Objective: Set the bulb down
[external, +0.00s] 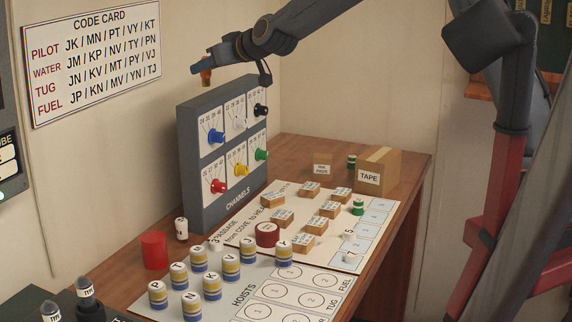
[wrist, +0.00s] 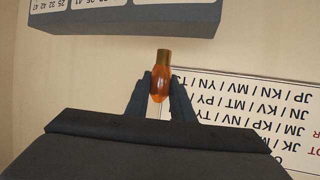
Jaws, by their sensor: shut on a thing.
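The bulb is an amber piece with a brass-coloured end. In the wrist view the bulb (wrist: 162,72) sits between the two dark fingers of my gripper (wrist: 161,95), which is shut on it. In the external view my gripper (external: 203,68) is raised at the upper left of the grey channels panel, and the bulb (external: 206,78) hangs below the fingertips, in the air and touching nothing. The wooden table (external: 300,146) lies well below it.
The channels panel (external: 188,150) with coloured knobs stands upright on the table. A code card (external: 95,60) hangs on the wall. A red cylinder (external: 154,250), a white piece (external: 181,229), several striped cylinders (external: 190,305), labelled wooden blocks (external: 282,217) and a tape box (external: 378,170) crowd the table.

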